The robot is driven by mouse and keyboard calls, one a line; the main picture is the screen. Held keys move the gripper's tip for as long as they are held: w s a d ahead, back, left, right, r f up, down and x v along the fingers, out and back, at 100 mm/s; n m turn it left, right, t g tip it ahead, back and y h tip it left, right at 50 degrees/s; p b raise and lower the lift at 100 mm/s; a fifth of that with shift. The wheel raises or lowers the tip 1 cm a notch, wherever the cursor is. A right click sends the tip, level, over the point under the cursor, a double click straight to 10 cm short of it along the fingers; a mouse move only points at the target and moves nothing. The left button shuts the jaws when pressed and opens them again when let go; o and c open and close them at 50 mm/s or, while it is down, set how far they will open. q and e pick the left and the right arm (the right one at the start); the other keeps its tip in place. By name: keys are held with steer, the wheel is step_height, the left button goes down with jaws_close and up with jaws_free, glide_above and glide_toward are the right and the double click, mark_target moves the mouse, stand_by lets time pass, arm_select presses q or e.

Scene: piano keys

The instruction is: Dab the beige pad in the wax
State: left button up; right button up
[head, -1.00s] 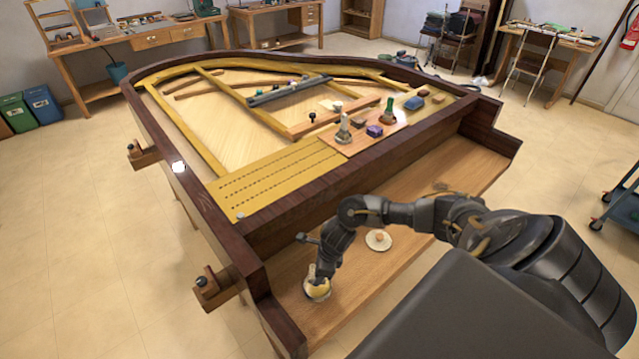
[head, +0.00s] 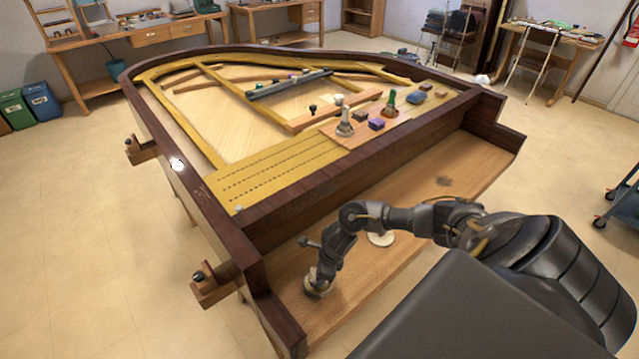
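My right gripper (head: 318,281) points down at a small round pale dish (head: 316,291) near the left end of the piano's bare wooden key bed (head: 365,285). The gripper covers most of the dish, so the wax inside is mostly hidden. I cannot make out the fingers or whether they hold a pad. A flat round beige disc (head: 380,240) lies on the key bed to the right of the dish, partly hidden behind my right forearm. I cannot tell whether this disc is the pad or a lid. My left gripper is not in view.
A dark smudge (head: 444,181) marks the key bed farther right. The raised dark case rim (head: 272,310) bounds its left end. Behind, a wooden board (head: 365,135) on the piano frame carries bottles, a purple block (head: 376,124) and other small items.

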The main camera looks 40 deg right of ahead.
steer(key=shift+f+b, duration=0.5)
steer(key=shift+b, duration=0.05)
stand_by(0.6)
steer(key=shift+s+f+b, duration=0.1)
steer(key=shift+b, duration=0.2)
stand_by(1.6)
steer(key=shift+r+p, duration=2.4)
steer(key=shift+r, duration=1.2)
